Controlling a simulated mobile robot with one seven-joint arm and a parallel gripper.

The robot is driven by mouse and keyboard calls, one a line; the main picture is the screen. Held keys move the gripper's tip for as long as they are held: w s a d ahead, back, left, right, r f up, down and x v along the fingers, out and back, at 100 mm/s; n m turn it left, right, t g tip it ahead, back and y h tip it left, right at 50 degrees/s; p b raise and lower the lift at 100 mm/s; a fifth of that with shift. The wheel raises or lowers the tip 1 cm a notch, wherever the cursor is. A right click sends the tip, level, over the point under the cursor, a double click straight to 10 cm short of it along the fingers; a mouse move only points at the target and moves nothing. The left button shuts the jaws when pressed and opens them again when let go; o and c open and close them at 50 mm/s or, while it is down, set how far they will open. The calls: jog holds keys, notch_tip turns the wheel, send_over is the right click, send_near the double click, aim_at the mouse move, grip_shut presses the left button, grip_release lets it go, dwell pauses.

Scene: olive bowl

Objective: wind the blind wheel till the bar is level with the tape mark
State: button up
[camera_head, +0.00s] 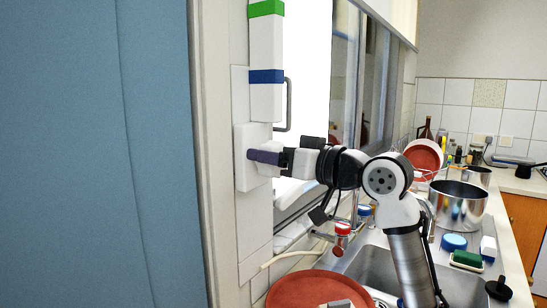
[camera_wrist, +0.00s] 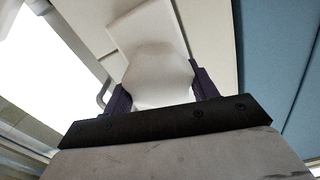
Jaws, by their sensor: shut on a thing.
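My gripper (camera_head: 266,157) reaches left to a white box (camera_head: 246,145) on the wall strip beside the window. In the wrist view its two purple fingers (camera_wrist: 161,88) are shut on a white faceted knob, the blind wheel (camera_wrist: 158,65). In the head view the fingers largely hide the wheel. A blue tape band (camera_head: 266,76) and a green band (camera_head: 265,9) cross the white upright above the box. I cannot tell which is the mark.
A grey handle (camera_head: 289,105) sticks out beside the upright. Below are a red-brown round dish (camera_head: 300,290), a red-topped tap (camera_head: 342,229) and the sink (camera_head: 375,265). A steel pot (camera_head: 458,207) stands right of my arm. A blue panel (camera_head: 90,150) fills the left.

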jog(key=n+b, duration=0.1)
jog(key=n, duration=0.4)
jog(key=shift+s+a+b, duration=0.1)
jog(key=shift+s+b, duration=0.05)
jog(key=shift+b, duration=0.2)
jog(key=n+b, duration=0.1)
jog(key=n, duration=0.4)
jog(key=shift+s+f+n+b, duration=0.1)
jog(key=shift+f+n+b, duration=0.05)
jog(key=shift+n+b, duration=0.2)
jog(key=n+b, duration=0.1)
jog(key=n, duration=0.4)
jog(key=shift+s+a+f+b, duration=0.1)
jog(key=shift+b, duration=0.3)
jog(key=n+b, duration=0.1)
jog(key=n, duration=0.4)
jog(key=shift+f, duration=0.15)
jog(key=shift+n, duration=0.25)
jog(key=o, duration=1)
